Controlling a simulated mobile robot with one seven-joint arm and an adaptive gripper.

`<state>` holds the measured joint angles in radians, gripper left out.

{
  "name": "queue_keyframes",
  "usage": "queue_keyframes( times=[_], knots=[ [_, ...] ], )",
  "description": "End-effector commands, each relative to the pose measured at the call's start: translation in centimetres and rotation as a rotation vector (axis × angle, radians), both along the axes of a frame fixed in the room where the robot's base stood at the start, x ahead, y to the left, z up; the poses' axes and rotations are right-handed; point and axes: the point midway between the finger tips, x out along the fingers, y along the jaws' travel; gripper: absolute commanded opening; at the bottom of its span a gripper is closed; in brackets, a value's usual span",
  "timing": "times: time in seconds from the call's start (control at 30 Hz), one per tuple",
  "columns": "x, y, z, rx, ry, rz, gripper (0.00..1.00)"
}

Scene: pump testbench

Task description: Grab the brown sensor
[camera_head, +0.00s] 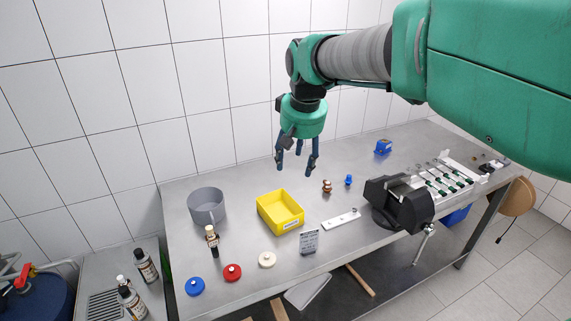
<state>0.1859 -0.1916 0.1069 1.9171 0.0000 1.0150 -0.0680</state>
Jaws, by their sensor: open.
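The brown sensor (327,187) is a small, copper-brown piece standing on the grey steel table (240,181), right of the yellow bin. My gripper (297,164) hangs from my green arm with its dark fingers pointing down. The fingers are spread open with nothing between them. In the picture the gripper is above and to the left of the brown sensor, apart from it. A similar small blue piece (348,180) stands just right of the brown sensor.
Near the sensor are a yellow bin (265,219), a white plate (342,220) and a black vise (400,203). A blue device (383,147) is at the back.

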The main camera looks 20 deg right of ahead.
Motion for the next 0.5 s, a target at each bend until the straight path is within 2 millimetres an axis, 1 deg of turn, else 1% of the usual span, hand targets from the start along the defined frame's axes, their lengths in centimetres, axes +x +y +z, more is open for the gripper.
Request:
queue_keyframes(
  times=[0.03, 0.1, 0.27, 0.5],
  knots=[
    [1.3, -0.9, -0.2, 0.002, 0.012, -0.008, 0.55],
    [3.0, -2.0, -0.5, 0.002, 0.025, -0.015, 0.55],
    [6.8, -4.6, -1.5, 0.008, 0.056, -0.035, 0.55],
    [12.0, -8.9, -3.8, 0.016, 0.101, -0.062, 0.55]
  ],
)
